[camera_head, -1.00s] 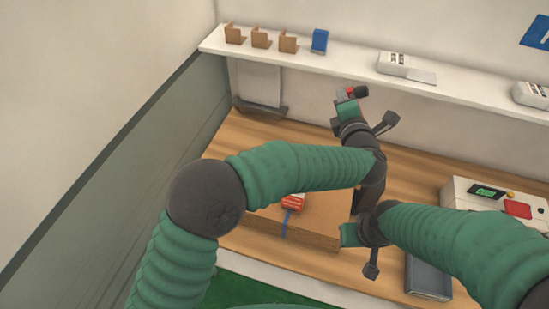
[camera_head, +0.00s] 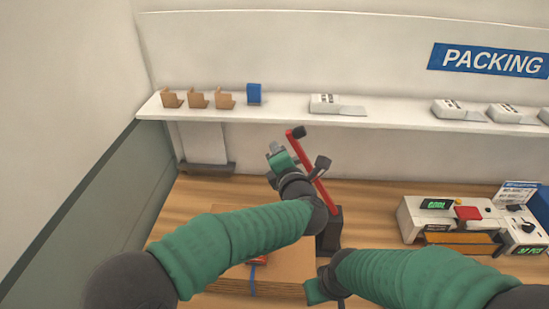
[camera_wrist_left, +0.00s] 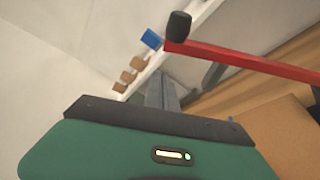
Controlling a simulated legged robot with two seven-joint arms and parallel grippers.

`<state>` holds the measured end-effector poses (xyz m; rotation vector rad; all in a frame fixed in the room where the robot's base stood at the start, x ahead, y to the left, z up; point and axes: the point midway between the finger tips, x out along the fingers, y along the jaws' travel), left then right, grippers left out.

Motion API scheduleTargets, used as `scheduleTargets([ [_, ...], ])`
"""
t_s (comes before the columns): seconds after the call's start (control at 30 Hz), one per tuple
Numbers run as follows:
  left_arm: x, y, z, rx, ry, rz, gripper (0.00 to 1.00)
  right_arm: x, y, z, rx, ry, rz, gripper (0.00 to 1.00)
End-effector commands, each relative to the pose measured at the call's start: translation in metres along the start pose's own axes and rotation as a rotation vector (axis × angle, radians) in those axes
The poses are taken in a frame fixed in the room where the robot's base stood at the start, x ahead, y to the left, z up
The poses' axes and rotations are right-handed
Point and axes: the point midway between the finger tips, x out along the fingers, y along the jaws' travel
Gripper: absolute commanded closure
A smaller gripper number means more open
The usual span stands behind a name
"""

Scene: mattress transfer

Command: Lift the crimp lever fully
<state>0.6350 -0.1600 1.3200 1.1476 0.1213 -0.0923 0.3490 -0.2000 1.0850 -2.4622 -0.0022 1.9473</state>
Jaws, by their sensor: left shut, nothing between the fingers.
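The crimp lever (camera_head: 314,172) is a red bar with a black knob (camera_head: 298,132) at its upper end. It stands up steeply, leaning left, from a dark base (camera_head: 329,232) on the bench. The lever also shows in the left wrist view (camera_wrist_left: 250,62), with its knob above and right of the fingertips. My left gripper (camera_head: 275,148) is shut and empty, left of the lever's upper part and apart from the knob; its grey fingers show in the left wrist view (camera_wrist_left: 160,92). My right gripper (camera_head: 313,291) is low beside the cardboard; its fingers are not clear.
A cardboard stack (camera_head: 290,262) lies under my left arm with a red and blue item (camera_head: 258,262) on it. A white machine (camera_head: 450,217) stands at the right. A shelf (camera_head: 390,120) with small brown, blue and white items runs along the back wall.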

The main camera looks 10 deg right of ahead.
Motion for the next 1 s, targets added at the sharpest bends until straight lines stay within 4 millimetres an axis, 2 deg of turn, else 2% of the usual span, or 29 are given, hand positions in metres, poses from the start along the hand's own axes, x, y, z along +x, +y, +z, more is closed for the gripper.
scheduleTargets([
  [0.03, -0.01, -0.004, -0.004, 0.001, 0.002, 0.002, 1.0, 0.01, 0.0, 0.002, -0.001, 0.001, 0.0, 0.64],
  [0.2, -0.045, -0.003, -0.005, 0.003, 0.007, 0.001, 1.0, 0.021, 0.0, 0.005, -0.001, 0.001, 0.0, 0.64],
  [0.4, -0.066, -0.002, -0.005, 0.003, 0.01, 0.0, 1.0, 0.025, 0.0, 0.005, 0.0, 0.001, 0.0, 0.64],
  [0.87, -0.066, 0.0, -0.008, 0.012, 0.009, -0.001, 1.0, 0.025, 0.0, 0.005, 0.0, 0.001, 0.0, 0.64],
  [0.97, -0.056, 0.001, -0.017, 0.146, -0.047, -0.007, 1.0, 0.026, 0.0, 0.006, -0.001, 0.001, 0.0, 0.64],
  [1.0, -0.049, -0.001, -0.027, 0.265, -0.091, -0.02, 1.0, 0.026, 0.0, 0.006, -0.001, 0.001, 0.0, 0.64],
])
